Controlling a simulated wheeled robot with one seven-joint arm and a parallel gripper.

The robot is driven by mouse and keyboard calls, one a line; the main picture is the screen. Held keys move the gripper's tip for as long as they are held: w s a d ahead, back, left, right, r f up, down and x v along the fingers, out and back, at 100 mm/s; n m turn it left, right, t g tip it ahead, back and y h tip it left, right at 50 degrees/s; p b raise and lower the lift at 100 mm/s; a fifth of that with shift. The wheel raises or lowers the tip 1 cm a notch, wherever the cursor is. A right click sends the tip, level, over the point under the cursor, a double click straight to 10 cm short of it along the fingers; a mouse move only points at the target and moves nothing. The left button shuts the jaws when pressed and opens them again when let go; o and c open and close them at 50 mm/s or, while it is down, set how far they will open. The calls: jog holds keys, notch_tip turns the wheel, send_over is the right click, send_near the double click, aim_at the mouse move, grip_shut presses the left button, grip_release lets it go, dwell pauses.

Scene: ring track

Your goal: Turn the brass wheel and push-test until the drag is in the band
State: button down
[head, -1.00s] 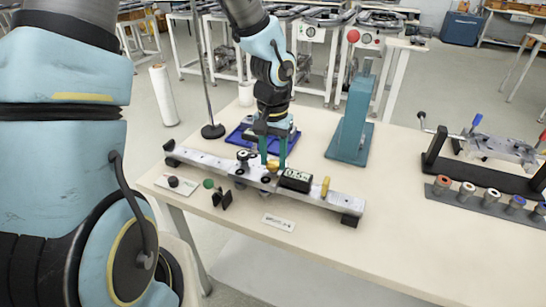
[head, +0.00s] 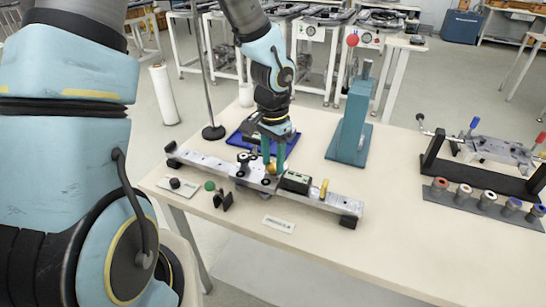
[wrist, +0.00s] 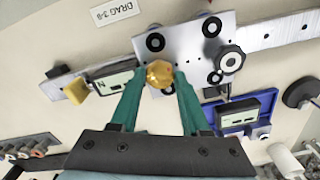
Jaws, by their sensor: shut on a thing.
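The brass wheel (wrist: 159,74) is a small round gold knob on the metal carriage plate (wrist: 195,38) in the wrist view. My gripper (wrist: 160,76) is closed around it, one teal finger on each side. In the head view my gripper (head: 272,165) points down at the carriage on the long rail (head: 215,168), and the wheel (head: 271,169) shows between the fingers. A small display box (head: 295,182) sits beside the wheel; its digits are not readable. A white label (wrist: 117,12) reads "DRAG 3-8". A yellow block (head: 324,189) stands farther right on the rail.
A blue tray (head: 240,137) lies behind the rail. A teal press stand (head: 351,125) with a red knob stands behind right. A rack of several coloured plugs (head: 480,198) is at the right.

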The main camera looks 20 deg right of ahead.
aim_at(272, 166)
jog(key=shift+m+p, duration=0.35)
jog(key=shift+m, duration=0.65)
jog(key=shift+c, duration=1.9)
grip_release()
notch_tip(272, 166, up, 11)
jog(key=shift+a+f, duration=0.1)
jog(key=a+n+t, duration=0.1)
jog(key=a+n, duration=1.2)
jog(key=a, duration=1.2)
jog(key=shift+w+n+t, duration=0.3)
jog(key=shift+w+n, duration=0.1)
jog(key=shift+w, duration=0.05)
